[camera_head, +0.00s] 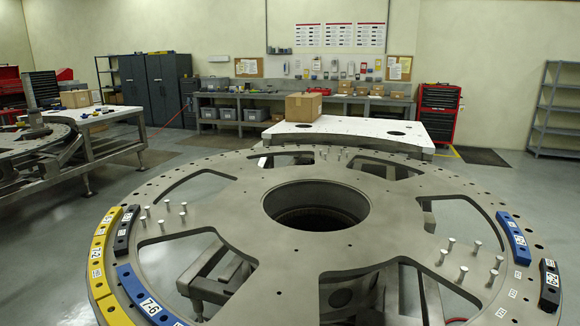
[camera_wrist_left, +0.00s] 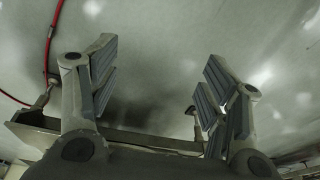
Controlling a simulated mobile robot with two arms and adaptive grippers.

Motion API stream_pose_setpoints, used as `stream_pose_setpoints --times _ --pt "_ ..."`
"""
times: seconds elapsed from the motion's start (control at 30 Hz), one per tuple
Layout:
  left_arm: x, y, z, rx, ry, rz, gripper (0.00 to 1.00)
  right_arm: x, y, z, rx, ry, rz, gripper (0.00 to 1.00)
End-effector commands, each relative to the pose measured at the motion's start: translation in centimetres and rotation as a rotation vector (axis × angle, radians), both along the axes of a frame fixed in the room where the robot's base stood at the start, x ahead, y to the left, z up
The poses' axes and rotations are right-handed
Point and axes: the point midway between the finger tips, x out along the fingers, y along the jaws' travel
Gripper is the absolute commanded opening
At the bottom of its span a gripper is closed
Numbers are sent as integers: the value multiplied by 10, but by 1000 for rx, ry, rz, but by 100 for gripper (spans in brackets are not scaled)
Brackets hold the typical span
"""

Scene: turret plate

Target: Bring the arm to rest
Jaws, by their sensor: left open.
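My left gripper (camera_wrist_left: 160,90) shows in the left wrist view. Its two padded fingers stand wide apart with nothing between them, over grey floor. No arm or gripper of mine shows in the head view. There a large round metal turret plate (camera_head: 320,253) fills the foreground, with a big central hole and several cut-outs. A yellow curved segment (camera_head: 101,255), a black block (camera_head: 125,230) and a blue block (camera_head: 145,295) lie on its left rim. Another blue block (camera_head: 514,238) and a black block (camera_head: 549,285) lie on its right rim. My right gripper is out of view.
Several upright pins stand on the plate. A white table (camera_head: 350,128) with a cardboard box (camera_head: 303,107) stands behind it. A workbench (camera_head: 110,114) is at left, and a red tool cabinet (camera_head: 438,110) at the back. A red hose (camera_wrist_left: 50,45) lies on the floor in the wrist view.

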Motion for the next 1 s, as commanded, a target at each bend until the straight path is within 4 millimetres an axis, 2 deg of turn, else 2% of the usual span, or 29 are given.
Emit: stream_pose_setpoints --times 0.03,0.2,0.4,0.5,0.6,0.73,0.87,1.0 --pt "-8 1 -24 3 17 -2 70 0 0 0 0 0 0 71" --pt "-39 5 -90 5 48 -9 70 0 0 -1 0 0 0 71" --pt "-90 13 -155 9 84 -17 70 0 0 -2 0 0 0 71" --pt "-120 19 -179 13 102 -20 70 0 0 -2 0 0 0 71" --pt "-147 24 -197 15 115 -24 70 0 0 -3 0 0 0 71" --pt "-172 29 -209 17 127 -28 70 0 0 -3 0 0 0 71" --pt "-184 32 -214 18 131 -30 70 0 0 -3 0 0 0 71" --pt "-186 32 -215 18 131 -30 70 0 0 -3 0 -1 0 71"
